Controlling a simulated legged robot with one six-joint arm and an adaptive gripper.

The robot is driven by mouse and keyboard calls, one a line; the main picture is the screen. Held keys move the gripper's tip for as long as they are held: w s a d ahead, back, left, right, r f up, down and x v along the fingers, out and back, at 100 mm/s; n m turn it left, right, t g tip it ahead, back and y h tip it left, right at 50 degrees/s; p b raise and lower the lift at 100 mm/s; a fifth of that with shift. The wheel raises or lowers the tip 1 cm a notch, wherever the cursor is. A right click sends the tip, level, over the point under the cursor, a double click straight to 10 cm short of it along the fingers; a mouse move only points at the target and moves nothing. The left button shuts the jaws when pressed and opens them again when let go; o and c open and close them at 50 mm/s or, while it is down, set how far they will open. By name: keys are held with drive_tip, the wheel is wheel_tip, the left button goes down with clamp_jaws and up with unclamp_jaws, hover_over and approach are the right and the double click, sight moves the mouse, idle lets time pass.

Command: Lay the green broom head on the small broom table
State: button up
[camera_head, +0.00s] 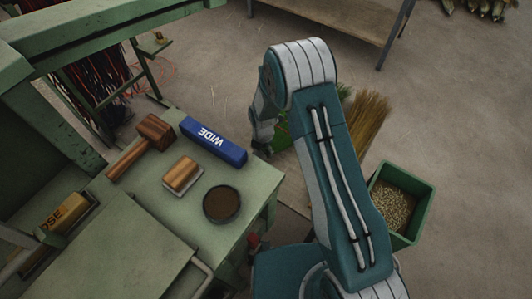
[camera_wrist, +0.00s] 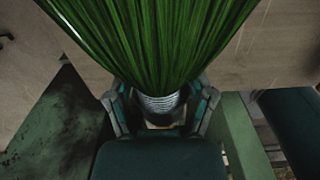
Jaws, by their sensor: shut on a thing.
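The green broom head (camera_wrist: 150,40) fills the top of the wrist view, its bristles fanning away from a silvery wire binding (camera_wrist: 158,103). My gripper (camera_wrist: 160,110) is shut on it at the bound neck, with one finger on each side. In the head view my gripper (camera_head: 263,140) is beside the end of the blue box, and my arm hides most of the broom head; a little green (camera_head: 282,132) shows. The small broom table (camera_head: 293,184) is a low wooden top, partly behind my arm. Whether the broom head touches it cannot be told.
A straw broom head (camera_head: 367,115) lies beyond my arm. A green bin (camera_head: 411,228) of pellets stands right. The green workbench (camera_head: 150,200) holds a wooden mallet (camera_head: 143,145), a blue box (camera_head: 213,141), a brown block (camera_head: 182,174) and a round dark dish (camera_head: 221,204).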

drive_tip(key=shift+d+f, duration=0.2)
drive_tip(key=shift+f, duration=0.65)
drive_tip(key=shift+d+f, duration=0.15)
drive_tip(key=shift+f, duration=0.65)
drive_tip(key=o, duration=1.3)
drive_tip(key=shift+a+f, duration=0.1)
drive_tip(key=shift+a, duration=0.05)
wheel_tip(320, 180, up, 12)
drive_tip(key=shift+r, duration=0.1)
drive_tip(key=shift+r, duration=0.1)
